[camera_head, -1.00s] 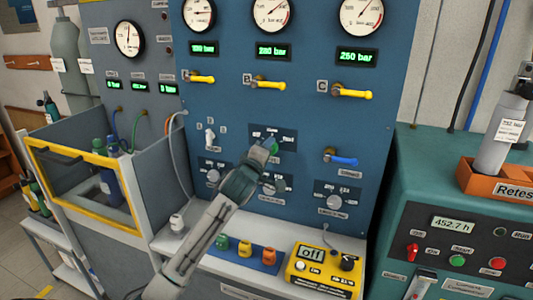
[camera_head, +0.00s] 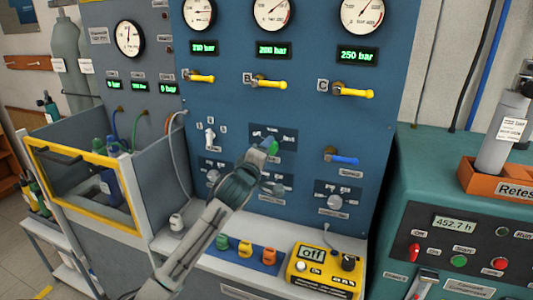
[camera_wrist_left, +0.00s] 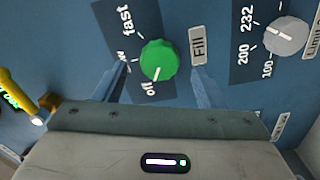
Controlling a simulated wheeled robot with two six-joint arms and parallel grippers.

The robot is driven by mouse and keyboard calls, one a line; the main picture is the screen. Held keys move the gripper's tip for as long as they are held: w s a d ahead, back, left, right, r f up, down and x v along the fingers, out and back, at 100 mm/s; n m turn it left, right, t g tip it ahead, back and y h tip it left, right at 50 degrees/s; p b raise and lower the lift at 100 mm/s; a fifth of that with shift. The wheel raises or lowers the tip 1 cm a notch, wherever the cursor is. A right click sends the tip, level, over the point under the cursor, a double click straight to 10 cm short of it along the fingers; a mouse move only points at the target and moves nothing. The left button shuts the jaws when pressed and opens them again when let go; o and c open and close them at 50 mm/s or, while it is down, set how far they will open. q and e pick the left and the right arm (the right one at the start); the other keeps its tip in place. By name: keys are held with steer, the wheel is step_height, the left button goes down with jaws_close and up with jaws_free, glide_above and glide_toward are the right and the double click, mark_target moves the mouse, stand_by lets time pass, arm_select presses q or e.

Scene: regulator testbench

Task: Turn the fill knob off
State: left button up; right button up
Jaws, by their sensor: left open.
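The green fill knob (camera_wrist_left: 159,61) sits on the blue panel beside the "Fill" label, with "fast" and "off" lettering around it. Its white mark is on the side toward the "off" lettering. In the head view the knob (camera_head: 273,148) is partly hidden behind my gripper. My left gripper (camera_wrist_left: 162,80) is open, with one finger on each side of the knob. Gaps show between the fingers and the knob, and I cannot tell how deep the fingers reach. In the head view my left gripper (camera_head: 266,149) is at the panel. My right gripper is not in view.
A grey limit knob (camera_wrist_left: 286,37) is close to the right of the fill knob. Yellow valve levers (camera_head: 268,84) are above, and a blue lever (camera_head: 341,158) is to the right. A yellow meter (camera_head: 322,266) and several coloured fittings (camera_head: 245,248) stand on the ledge below.

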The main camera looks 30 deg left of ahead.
arm_select(q)
steer(key=b+v, duration=0.2)
steer(key=v, duration=0.6)
steer(key=shift+s, duration=0.35)
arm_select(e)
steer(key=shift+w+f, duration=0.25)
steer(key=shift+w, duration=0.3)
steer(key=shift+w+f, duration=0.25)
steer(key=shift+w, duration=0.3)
